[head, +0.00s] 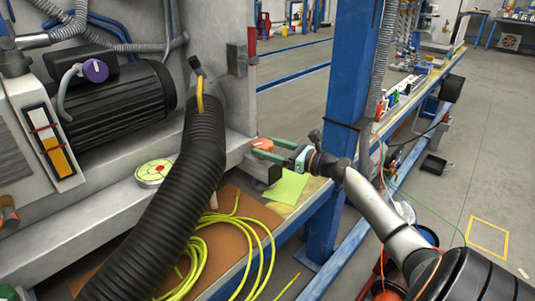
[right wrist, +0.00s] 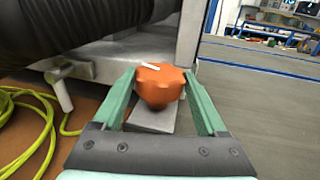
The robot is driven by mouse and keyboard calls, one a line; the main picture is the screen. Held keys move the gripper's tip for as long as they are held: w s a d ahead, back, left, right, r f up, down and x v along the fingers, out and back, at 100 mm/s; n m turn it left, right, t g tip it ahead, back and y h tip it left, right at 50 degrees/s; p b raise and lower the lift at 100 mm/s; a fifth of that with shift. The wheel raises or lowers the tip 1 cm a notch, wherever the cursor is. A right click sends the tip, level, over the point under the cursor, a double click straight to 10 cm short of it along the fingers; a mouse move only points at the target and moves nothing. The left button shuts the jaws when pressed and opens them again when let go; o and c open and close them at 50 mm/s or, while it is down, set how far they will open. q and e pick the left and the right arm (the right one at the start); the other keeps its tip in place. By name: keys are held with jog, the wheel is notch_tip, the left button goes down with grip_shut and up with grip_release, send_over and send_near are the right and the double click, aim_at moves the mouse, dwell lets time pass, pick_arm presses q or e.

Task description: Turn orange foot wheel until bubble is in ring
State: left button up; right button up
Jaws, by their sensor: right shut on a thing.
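The orange foot wheel (head: 262,146) sits low at the machine's right corner. In the right wrist view the orange foot wheel (right wrist: 160,86) has a lobed rim and a white mark on top, above a grey foot. My right gripper (head: 268,148) has its green fingers around the wheel, one on each side; it also shows in the right wrist view (right wrist: 160,92), shut on the wheel. The round bubble level (head: 154,173) lies on the machine's ledge, pale green with a red mark; bubble and ring are too small to tell apart. My left gripper is not in view.
A thick black corrugated hose (head: 186,190) runs down between the level and the wheel. Yellow cable (head: 205,245) lies coiled on the brown board below. A green note (head: 287,187) lies beside the foot. A blue post (head: 345,90) stands close to my right arm.

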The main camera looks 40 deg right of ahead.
jog(key=shift+w+d+r+n+g+y+b, duration=0.1)
jog(key=shift+n+g+y, duration=0.35)
jog(key=shift+n+y, duration=0.35)
jog(key=shift+w+d+r+n+g+y+b, duration=0.15)
jog(key=shift+n+g+y, duration=0.35)
jog(key=shift+y, duration=0.5)
jog(key=shift+s+d+n+g+y+b, duration=0.1)
jog(key=shift+n+g+y, duration=0.25)
jog(key=shift+n+y, duration=0.45)
jog(key=shift+y, duration=0.3)
jog(key=shift+w+f+n+g+y, duration=0.1)
jog(key=shift+n+g+y, duration=0.6)
jog(key=shift+g+y, duration=0.2)
jog(key=o, duration=1.3)
jog(key=shift+a, duration=0.1)
jog(key=shift+f, duration=0.1)
